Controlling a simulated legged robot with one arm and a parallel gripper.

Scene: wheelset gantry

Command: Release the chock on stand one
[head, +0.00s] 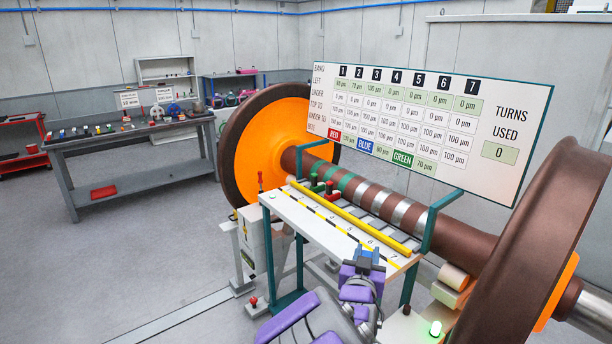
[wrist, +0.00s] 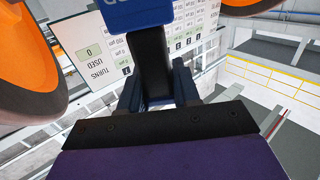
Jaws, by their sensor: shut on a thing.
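My gripper (head: 366,262) is above the near right end of the white table, in front of the wheelset. It also shows in the wrist view (wrist: 157,92), with its fingers on both sides of a dark stem. The stem carries a blue block (wrist: 138,14), partly cut off by the frame, with pale marks too cropped to read. A red-knobbed lever (head: 260,181) stands upright by the left wheel, above a pale stand (head: 250,245). I cannot tell which stand is stand one, and no chock is clearly identifiable. The wheelset has a left wheel (head: 270,142) and a right wheel (head: 530,240).
The white table (head: 325,222) holds a yellow bar (head: 345,214) and green and red pieces. A board (head: 425,125) stands above the axle. A green lamp (head: 436,328) is lit at lower right. A grey bench (head: 130,150) is at left, with open floor before it.

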